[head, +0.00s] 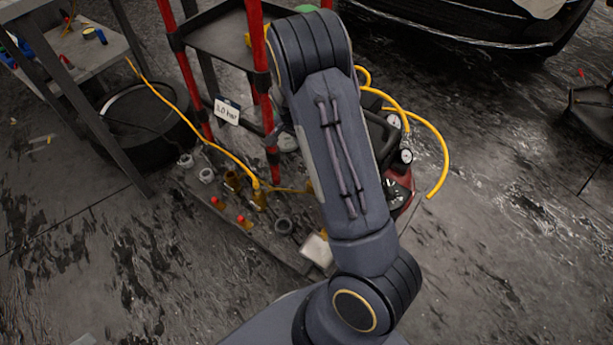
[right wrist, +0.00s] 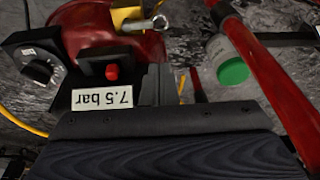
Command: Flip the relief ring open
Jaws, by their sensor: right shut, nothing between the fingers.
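In the right wrist view a small metal ring (right wrist: 160,22) sits at the end of a yellow fitting (right wrist: 132,22) on the red compressor (right wrist: 85,30). I cannot tell whether the ring is flipped open. My right gripper (right wrist: 158,70) shows as narrow grey fingers, shut and empty, pointing up the picture just below the ring. A small gap seems to lie between fingertips and ring. In the head view the compressor (head: 400,190) is partly hidden behind my right arm, which also hides the right gripper and the ring. My left gripper is in neither view.
A red post (right wrist: 265,80) and green-ended can (right wrist: 232,70) stand right. Yellow hoses (head: 437,150) curve around the compressor. A red-posted rack (head: 185,70) stands left.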

